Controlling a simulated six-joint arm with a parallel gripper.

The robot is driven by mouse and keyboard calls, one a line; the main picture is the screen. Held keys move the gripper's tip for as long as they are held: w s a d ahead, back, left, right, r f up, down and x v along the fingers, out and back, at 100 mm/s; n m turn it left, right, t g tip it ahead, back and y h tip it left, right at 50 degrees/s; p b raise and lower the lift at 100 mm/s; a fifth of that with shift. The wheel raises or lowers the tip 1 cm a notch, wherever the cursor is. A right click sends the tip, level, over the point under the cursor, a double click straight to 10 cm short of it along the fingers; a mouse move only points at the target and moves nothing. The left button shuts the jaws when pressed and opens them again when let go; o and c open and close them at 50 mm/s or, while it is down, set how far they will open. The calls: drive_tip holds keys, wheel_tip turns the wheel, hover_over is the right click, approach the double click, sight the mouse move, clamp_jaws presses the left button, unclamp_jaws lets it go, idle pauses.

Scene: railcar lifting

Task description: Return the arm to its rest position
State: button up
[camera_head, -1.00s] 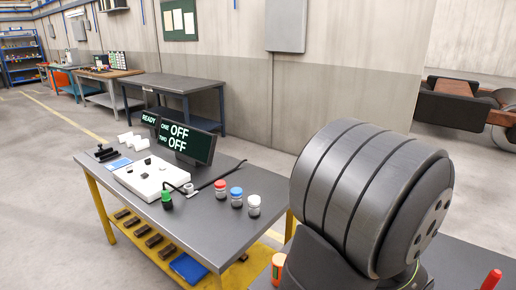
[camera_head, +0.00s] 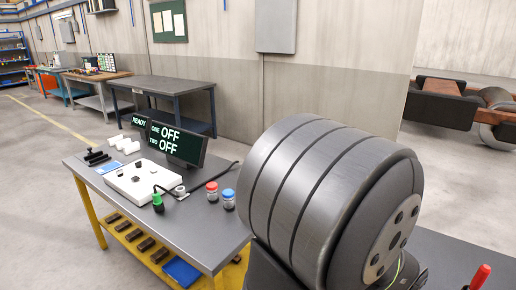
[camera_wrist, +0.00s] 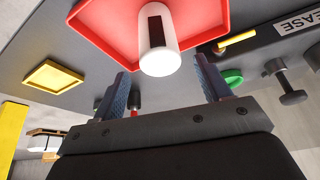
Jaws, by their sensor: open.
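My gripper (camera_wrist: 161,68) shows in the wrist view with its two dark fingers apart. A white cylinder (camera_wrist: 160,52) with a dark stripe is seen between and beyond the fingertips, over a red tray (camera_wrist: 105,28). I see clear space between it and each finger. In the head view a large grey ribbed joint of my arm (camera_head: 335,200) fills the right foreground; my gripper is not visible there.
The wrist view shows a yellow tray (camera_wrist: 52,77) and a green round part (camera_wrist: 232,77).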

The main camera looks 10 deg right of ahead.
drive_tip(key=x, duration=0.7)
drive_tip(key=shift+f, duration=0.1)
wheel_tip(320, 180, up, 3)
drive_tip(key=shift+w+r, duration=0.1)
drive_tip(key=shift+r, duration=0.55)
drive_tip(key=shift+s+r, duration=0.3)
drive_tip(key=shift+s, duration=0.15)
